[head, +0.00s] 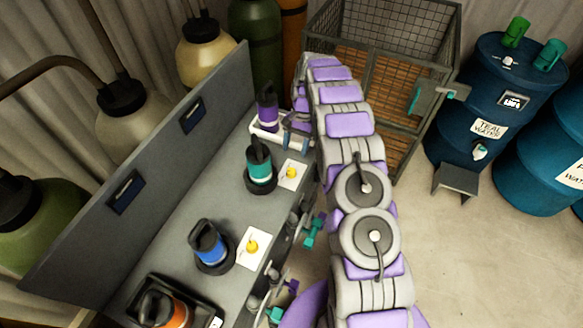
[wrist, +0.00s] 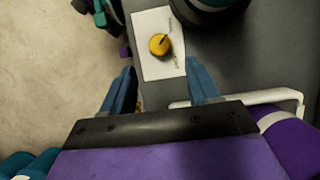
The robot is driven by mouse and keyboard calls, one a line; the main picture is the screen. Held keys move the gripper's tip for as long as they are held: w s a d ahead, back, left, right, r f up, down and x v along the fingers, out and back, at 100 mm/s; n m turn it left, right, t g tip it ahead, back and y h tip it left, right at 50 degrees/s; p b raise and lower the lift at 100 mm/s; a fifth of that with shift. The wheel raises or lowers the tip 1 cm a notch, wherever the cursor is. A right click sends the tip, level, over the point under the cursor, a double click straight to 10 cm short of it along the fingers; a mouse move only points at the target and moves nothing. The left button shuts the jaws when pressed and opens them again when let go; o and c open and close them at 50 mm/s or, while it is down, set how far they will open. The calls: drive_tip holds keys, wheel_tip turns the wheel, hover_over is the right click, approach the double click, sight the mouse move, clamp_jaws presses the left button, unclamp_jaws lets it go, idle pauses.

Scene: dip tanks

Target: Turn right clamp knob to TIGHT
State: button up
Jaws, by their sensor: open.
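The far yellow clamp knob (head: 291,172) sits on a white plate (head: 287,184) beside the teal bottle. It also shows in the wrist view (wrist: 156,46), with a dark pointer slanting up and right; the plate's lettering is too small to read. A second yellow knob (head: 251,246) is on a nearer plate beside the blue bottle. My gripper (head: 297,141) is over the bench at the far end. In the wrist view my gripper (wrist: 160,68) is open, its blue fingers apart and empty. The far knob lies just ahead, between the fingertip lines, not gripped.
A purple bottle (head: 267,110) stands in a white-railed holder (head: 262,136) by my gripper. The teal bottle (head: 259,166) and blue bottle (head: 207,244) stand along the bench. Teal and purple valve fittings (head: 313,231) stick out at its front edge. A wire cage (head: 385,30) stands behind.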

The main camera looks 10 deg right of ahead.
sight(291, 170)
drive_tip(key=b+x, duration=0.1)
drive_tip(key=x, duration=0.7)
drive_tip(key=shift+s+a+f, duration=0.1)
drive_tip(key=shift+f, duration=0.2)
drive_tip(key=c, duration=1)
